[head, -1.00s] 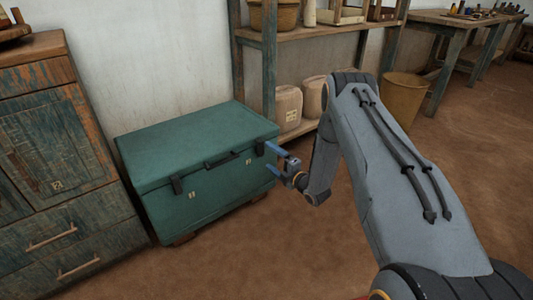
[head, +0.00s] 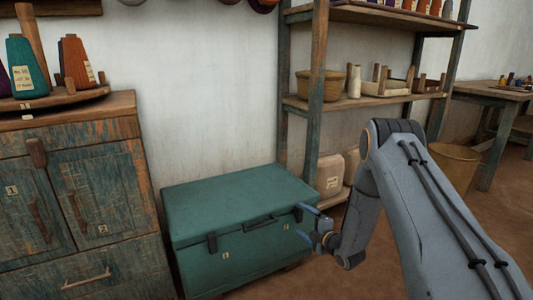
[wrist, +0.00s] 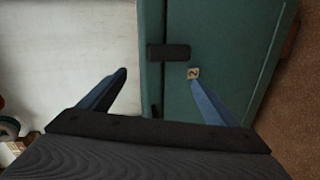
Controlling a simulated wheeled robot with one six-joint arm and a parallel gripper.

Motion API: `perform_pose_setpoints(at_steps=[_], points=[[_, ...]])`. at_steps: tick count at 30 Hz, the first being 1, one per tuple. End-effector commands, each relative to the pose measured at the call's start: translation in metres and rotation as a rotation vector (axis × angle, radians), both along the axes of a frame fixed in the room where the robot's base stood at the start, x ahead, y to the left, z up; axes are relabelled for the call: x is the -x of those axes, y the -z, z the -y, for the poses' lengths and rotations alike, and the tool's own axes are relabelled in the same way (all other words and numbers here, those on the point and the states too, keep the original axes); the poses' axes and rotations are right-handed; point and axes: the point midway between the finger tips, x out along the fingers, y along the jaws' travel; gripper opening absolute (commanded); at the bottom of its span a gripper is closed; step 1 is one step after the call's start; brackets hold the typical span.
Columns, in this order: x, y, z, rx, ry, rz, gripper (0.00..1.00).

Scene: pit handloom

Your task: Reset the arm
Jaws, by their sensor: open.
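My gripper (head: 305,222) is open and empty in front of the right end of a green chest (head: 240,198). In the wrist view its two blue fingers (wrist: 160,92) stand wide apart, with nothing between them. Beyond them that view shows the chest (wrist: 215,50), a dark latch and a small tag marked 2. The chest's lid is closed. I cannot tell from the head view whether a finger touches the chest. My arm reaches in from the lower right, bent at the elbow.
A worn cabinet (head: 84,190) with cones of thread (head: 76,62) on top stands left of the chest. A shelf (head: 375,102) with a basket (head: 324,84) and jugs (head: 330,175) stands behind. A bin (head: 455,165) and a table (head: 492,92) are at right.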

Motion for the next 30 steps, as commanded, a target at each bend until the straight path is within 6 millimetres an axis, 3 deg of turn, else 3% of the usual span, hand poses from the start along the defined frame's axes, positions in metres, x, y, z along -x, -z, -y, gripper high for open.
perform_pose_setpoints(at_steps=[1, 7, 14, 20, 25, 30], points=[[-0.003, -0.017, -0.018, -0.012, 0.006, -0.054, 0.84], [0.011, -0.056, -0.071, -0.088, 0.092, -0.321, 0.84], [0.069, -0.100, -0.124, -0.182, 0.239, -0.610, 0.84], [0.151, -0.135, -0.159, -0.259, 0.401, -0.851, 0.84], [0.239, -0.161, -0.177, -0.317, 0.560, -1.043, 0.84], [0.335, -0.182, -0.183, -0.355, 0.730, -1.219, 0.84]])
